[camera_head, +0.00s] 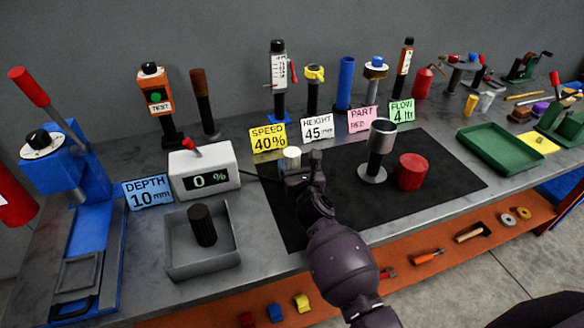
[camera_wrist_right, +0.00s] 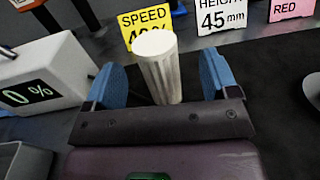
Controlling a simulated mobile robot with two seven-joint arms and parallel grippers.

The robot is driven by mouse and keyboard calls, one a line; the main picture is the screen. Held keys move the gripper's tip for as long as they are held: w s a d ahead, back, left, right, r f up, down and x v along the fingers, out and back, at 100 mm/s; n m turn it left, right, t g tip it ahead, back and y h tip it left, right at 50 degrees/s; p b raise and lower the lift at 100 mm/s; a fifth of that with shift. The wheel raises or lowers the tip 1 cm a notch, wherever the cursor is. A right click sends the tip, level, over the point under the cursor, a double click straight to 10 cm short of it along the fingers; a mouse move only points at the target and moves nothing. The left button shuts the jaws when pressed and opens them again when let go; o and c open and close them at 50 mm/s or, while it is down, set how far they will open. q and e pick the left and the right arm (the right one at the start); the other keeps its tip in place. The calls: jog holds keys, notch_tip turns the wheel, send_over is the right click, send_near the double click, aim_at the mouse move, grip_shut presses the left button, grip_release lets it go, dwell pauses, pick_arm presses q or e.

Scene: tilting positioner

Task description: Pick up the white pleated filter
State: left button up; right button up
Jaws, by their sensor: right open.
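The white pleated filter (camera_head: 291,158) stands upright on the black mat (camera_head: 440,165), near the mat's left back part. In the right wrist view the filter (camera_wrist_right: 160,68) shows between the two blue finger pads of my right gripper (camera_wrist_right: 163,84), with a gap on either side. My right gripper (camera_head: 297,176) is open and empty, close to the filter on its near side in the head view. The filter's lower end is hidden behind the gripper in the wrist view. My left gripper is not in view.
The gauge box reading 0 % (camera_head: 204,167) stands left of the filter. The yellow SPEED card (camera_head: 269,138) is just behind it. A grey tray (camera_head: 185,258) holds a dark cylinder (camera_head: 202,225). A metal cup on a stand (camera_head: 380,140) and a red cylinder (camera_head: 411,171) stand to the right.

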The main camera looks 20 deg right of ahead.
aim_at(294, 162)
jog(key=w, duration=0.2)
jog(key=w+b, duration=0.1)
jog(key=shift+w+a+f, duration=0.15)
jog(key=shift+w+f, duration=0.05)
jog(key=shift+f, duration=0.05)
jog(key=shift+w+r, duration=0.1)
jog(key=shift+w, duration=0.5)
jog(key=c, duration=1)
jog(key=shift+r, duration=0.1)
